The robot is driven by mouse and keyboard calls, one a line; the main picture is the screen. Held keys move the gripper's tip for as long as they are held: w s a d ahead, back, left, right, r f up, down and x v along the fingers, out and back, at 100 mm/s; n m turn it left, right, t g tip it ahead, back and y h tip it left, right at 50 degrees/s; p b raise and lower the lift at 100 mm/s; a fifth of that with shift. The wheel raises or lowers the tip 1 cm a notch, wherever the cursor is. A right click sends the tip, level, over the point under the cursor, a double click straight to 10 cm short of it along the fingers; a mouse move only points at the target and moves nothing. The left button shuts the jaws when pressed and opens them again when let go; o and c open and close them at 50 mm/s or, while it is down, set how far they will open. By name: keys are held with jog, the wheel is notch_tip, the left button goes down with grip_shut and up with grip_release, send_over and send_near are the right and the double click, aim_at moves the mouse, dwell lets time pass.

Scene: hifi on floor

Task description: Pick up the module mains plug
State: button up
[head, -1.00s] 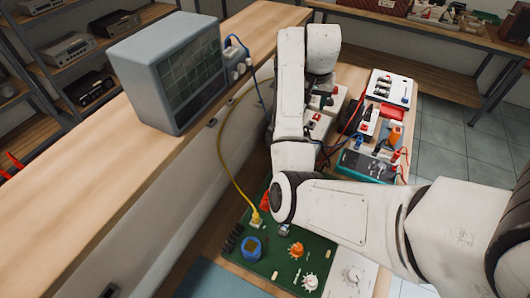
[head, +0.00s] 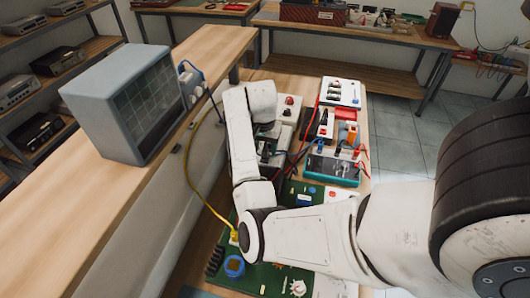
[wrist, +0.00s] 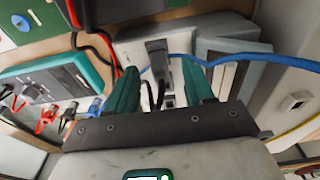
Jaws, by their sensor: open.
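A dark grey plug (wrist: 157,55), which looks like the module mains plug, stands in the pale module panel (wrist: 132,48) in the wrist view. A black cable runs down from it. My gripper (wrist: 160,70) is open, with one teal finger on each side of the plug and gaps between them. Whether the fingertips reach down to the plug's depth I cannot tell. In the head view my arm hides the plug and most of the gripper.
A blue cable (wrist: 240,58) passes close by the right finger. A teal-framed meter (wrist: 50,85) with red and black leads lies to the left. In the head view, a grey oscilloscope (head: 125,105) stands on the shelf, and a green board (head: 275,278) lies in front.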

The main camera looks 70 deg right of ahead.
jog(key=shift+d+f, duration=0.15)
jog(key=shift+f, duration=0.85)
grip_shut()
jog(key=shift+r, duration=0.2)
